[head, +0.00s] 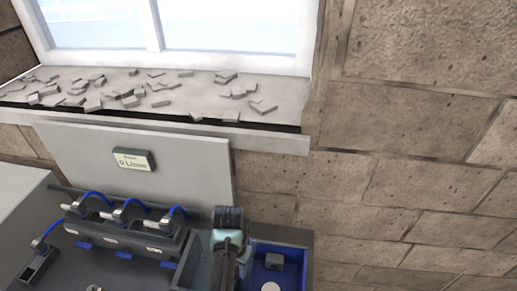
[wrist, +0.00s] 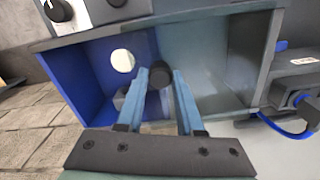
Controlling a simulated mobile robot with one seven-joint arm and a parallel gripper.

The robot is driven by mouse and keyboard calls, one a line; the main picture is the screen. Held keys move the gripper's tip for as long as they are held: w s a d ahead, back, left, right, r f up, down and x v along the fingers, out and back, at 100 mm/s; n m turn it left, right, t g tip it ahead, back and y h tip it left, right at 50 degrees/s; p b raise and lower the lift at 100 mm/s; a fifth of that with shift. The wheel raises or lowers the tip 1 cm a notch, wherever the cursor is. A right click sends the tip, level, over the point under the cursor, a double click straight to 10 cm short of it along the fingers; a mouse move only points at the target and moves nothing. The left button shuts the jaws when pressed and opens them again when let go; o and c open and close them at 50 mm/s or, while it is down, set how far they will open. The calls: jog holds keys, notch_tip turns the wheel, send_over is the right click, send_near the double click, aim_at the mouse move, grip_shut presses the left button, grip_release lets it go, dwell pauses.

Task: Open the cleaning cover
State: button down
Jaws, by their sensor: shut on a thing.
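The cleaning cover appears to be the pale, see-through panel (wrist: 205,65) over part of a box in the wrist view; in the head view it seems to be the grey-teal panel (head: 197,265) left of my gripper. A dark round knob (wrist: 159,74) sits near the panel's edge. My gripper (wrist: 160,80) is shut on this knob, one finger on each side. In the head view my gripper (head: 229,238) is over the box, and my arm hides part of the cover. The blue part of the box (wrist: 95,65) beside the cover is uncovered.
A pale disc (wrist: 123,60) and a grey block (head: 274,261) are in the blue part. Several connectors with blue cables (head: 128,212) stand left of the box. A grey panel with a display (head: 133,159) is behind. Broken chips (head: 130,92) litter the window sill.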

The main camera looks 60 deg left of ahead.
jog(key=shift+s+a, duration=0.8)
jog(key=shift+s, duration=0.05)
jog(key=c, duration=0.5)
grip_release()
jog(key=shift+c, duration=0.2)
jog(key=shift+r, duration=0.1)
notch_tip(320, 180, up, 13)
